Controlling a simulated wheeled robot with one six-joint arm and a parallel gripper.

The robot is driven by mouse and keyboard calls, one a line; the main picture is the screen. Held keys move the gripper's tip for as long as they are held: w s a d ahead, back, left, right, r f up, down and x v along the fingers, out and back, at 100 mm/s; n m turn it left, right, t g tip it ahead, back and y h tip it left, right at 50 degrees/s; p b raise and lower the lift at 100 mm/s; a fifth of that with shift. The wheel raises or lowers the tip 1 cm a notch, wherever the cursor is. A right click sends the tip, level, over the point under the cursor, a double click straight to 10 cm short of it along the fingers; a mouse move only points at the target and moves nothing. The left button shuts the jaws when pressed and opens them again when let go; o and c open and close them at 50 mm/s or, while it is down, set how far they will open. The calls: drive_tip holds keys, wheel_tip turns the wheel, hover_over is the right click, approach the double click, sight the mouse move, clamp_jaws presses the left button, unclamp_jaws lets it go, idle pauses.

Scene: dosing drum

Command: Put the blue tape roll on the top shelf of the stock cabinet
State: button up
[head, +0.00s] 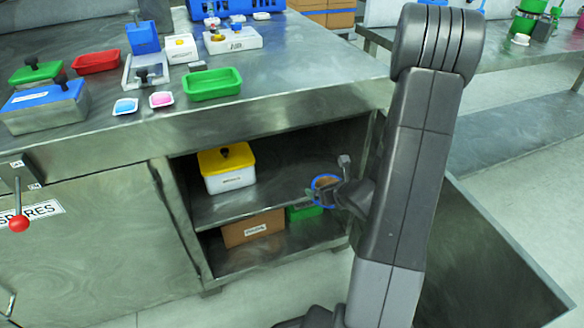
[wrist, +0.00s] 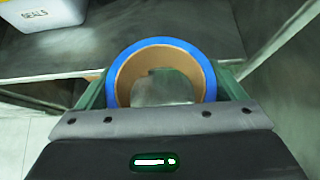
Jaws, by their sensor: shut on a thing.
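The blue tape roll (head: 325,182) has a blue outside and a brown core. It is held in my gripper (head: 335,193), at the front of the open cabinet. In the wrist view the roll (wrist: 162,72) sits between the two green fingers of my gripper (wrist: 163,88), which are shut on it. The stock cabinet has a top shelf (head: 270,193), level with or just below the roll in the head view. In the wrist view the shelf (wrist: 110,62) lies beyond the roll. I cannot tell whether the roll is above the shelf's front edge.
A white box with a yellow lid (head: 228,170) stands on the left of the top shelf; its label reads SEALS in the wrist view (wrist: 45,14). The shelf's right half looks clear. Below are a brown box (head: 252,229) and a green bin (head: 302,212). An open door (head: 500,262) stands right.

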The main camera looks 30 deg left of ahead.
drive_tip(key=p, duration=0.2)
hover_over(306, 179)
drive_tip(key=shift+s+f+b, duration=0.15)
drive_tip(key=shift+f+b, duration=0.6)
wheel_tip(306, 179, down, 6)
drive_tip(key=b, duration=0.3)
drive_tip(key=shift+r, duration=0.2)
drive_tip(key=shift+a+f, duration=0.1)
drive_tip(key=o, duration=0.9)
